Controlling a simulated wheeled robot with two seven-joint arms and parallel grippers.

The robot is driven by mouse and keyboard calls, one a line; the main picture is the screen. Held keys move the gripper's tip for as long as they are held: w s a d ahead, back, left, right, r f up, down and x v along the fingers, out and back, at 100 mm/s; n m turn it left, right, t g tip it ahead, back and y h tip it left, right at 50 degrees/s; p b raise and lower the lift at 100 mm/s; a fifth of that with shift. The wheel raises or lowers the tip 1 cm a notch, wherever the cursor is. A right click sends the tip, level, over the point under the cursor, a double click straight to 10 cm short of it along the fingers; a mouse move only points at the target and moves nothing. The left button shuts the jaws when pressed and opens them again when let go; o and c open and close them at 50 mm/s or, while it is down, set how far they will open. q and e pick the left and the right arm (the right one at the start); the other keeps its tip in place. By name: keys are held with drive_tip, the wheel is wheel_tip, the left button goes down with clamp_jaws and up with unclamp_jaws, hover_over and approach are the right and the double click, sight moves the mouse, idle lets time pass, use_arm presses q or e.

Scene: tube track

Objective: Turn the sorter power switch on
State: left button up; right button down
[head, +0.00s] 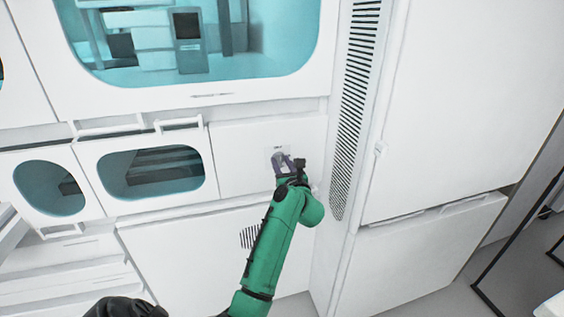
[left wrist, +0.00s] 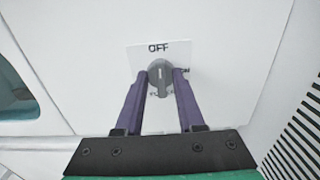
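The sorter power switch is a round grey knob (left wrist: 160,74) on a small white plate (left wrist: 188,56) marked OFF, and its pointer line is upright towards that word. Marks below the knob are partly hidden by the fingers. In the head view the plate (head: 269,152) sits on the white panel left of the slatted vent. My left gripper (head: 286,163) reaches it from below on the green arm. Its two purple fingers, in the left wrist view (left wrist: 160,80), lie on both sides of the knob and appear to touch it. My right gripper is out of view.
A slatted vent (head: 357,95) runs down just right of the switch. A windowed door (head: 152,172) with a handle (head: 178,124) is to the left, and a large teal window (head: 195,45) is above. White cabinet doors (head: 465,90) fill the right side.

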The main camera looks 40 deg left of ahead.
use_arm(q)
clamp_jaws()
